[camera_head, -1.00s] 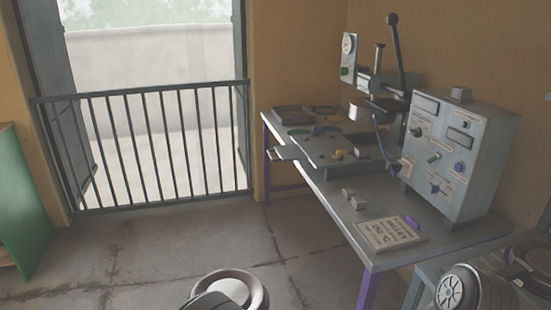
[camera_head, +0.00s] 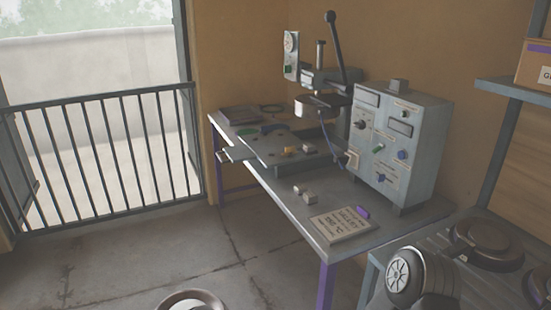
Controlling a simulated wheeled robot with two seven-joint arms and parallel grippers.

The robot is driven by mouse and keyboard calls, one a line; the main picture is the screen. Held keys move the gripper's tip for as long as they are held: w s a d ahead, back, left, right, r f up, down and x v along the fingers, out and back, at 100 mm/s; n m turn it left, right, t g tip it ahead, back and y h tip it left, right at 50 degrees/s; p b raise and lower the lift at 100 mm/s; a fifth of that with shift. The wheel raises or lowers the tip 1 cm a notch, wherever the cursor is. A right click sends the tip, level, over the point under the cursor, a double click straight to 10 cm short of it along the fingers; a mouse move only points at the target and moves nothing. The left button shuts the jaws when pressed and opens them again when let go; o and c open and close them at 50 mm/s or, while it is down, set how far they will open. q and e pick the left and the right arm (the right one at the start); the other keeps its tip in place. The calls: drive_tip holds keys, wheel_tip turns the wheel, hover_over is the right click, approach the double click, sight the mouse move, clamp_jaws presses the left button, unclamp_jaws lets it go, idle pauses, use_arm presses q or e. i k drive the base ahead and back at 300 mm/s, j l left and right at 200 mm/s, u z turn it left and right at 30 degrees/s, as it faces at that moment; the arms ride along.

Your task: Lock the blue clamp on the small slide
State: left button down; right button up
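The plate press (camera_head: 318,95) stands at the back of a grey workbench (camera_head: 300,222), with a long lever raised on top. A flat grey slide plate (camera_head: 235,154) sticks out over the bench's left edge, in front of the press. On the bed (camera_head: 265,150) beside it are a small blue part (camera_head: 279,127) and a small yellow-orange part (camera_head: 290,150). They are too small to tell which is the blue clamp or whether it is locked.
A grey control box (camera_head: 400,145) with knobs stands at the bench's right. A sign plate (camera_head: 343,224), a purple block (camera_head: 363,212) and small grey blocks (camera_head: 308,197) lie at the front. A railing (camera_head: 105,160) is at left. The floor (camera_head: 150,255) before the bench is clear.

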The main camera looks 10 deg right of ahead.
sight(266, 146)
drive_tip(key=i+j, duration=1.75)
drive_tip(key=j, duration=0.15)
drive_tip(key=z, duration=1.95)
